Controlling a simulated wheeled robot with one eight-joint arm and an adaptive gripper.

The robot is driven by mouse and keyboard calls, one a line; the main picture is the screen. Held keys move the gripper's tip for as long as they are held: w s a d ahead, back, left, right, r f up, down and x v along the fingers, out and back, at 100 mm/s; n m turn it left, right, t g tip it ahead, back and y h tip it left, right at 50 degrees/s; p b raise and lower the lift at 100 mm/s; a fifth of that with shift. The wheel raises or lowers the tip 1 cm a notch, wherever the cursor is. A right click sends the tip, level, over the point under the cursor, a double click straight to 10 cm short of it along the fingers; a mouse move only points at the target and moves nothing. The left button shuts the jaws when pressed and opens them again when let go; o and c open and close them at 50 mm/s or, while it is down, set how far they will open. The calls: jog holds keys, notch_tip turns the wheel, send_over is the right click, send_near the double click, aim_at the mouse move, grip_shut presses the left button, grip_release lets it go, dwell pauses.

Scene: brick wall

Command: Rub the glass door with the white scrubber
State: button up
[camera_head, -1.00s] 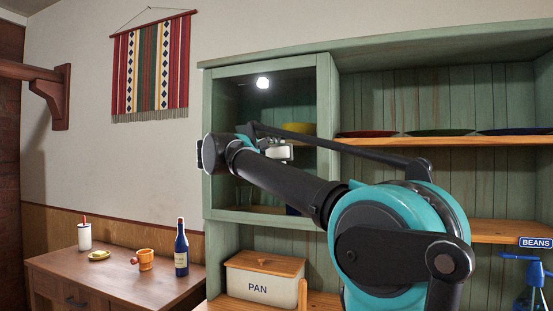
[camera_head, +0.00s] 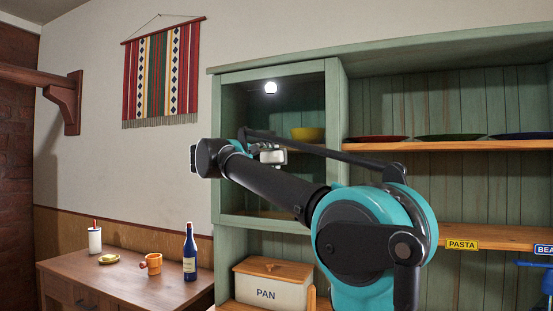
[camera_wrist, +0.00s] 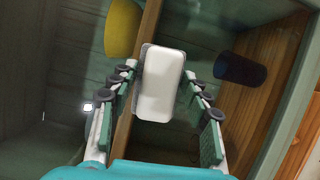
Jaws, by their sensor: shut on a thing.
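The white scrubber (camera_wrist: 164,84) is a rounded block between the fingers of my gripper (camera_wrist: 161,72) in the wrist view. My gripper is shut on it. In the head view the scrubber (camera_head: 273,157) shows small and pale, in front of the glass door (camera_head: 298,100) of the green cabinet, with my gripper (camera_head: 268,152) partly hidden by my arm. The door has a green frame and appears closed. In the wrist view a faint second outline lies beside the scrubber, like a reflection in the glass. I cannot tell whether the scrubber touches the glass.
Behind the glass is a yellow bowl (camera_head: 307,134). Open shelves with plates (camera_head: 450,137) lie to the right. Below stands a PAN box (camera_head: 268,282).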

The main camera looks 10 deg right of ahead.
jog(key=shift+w+a+r, duration=1.1)
jog(key=shift+w+a, duration=0.25)
jog(key=shift+a, duration=0.45)
jog(key=shift+s+d+r, duration=1.05)
jog(key=shift+s+d, duration=1.75)
jog(key=shift+d, duration=1.1)
jog(key=shift+w+a+r, duration=1.15)
jog(key=shift+w+a, duration=1.7)
jog(key=shift+a, duration=1)
jog(key=shift+s+d, duration=0.95)
jog(key=shift+d, duration=0.35)
jog(key=shift+s+d, duration=0.95)
jog(key=shift+d, duration=0.35)
jog(key=shift+s+d, duration=0.95)
jog(key=shift+d, duration=0.35)
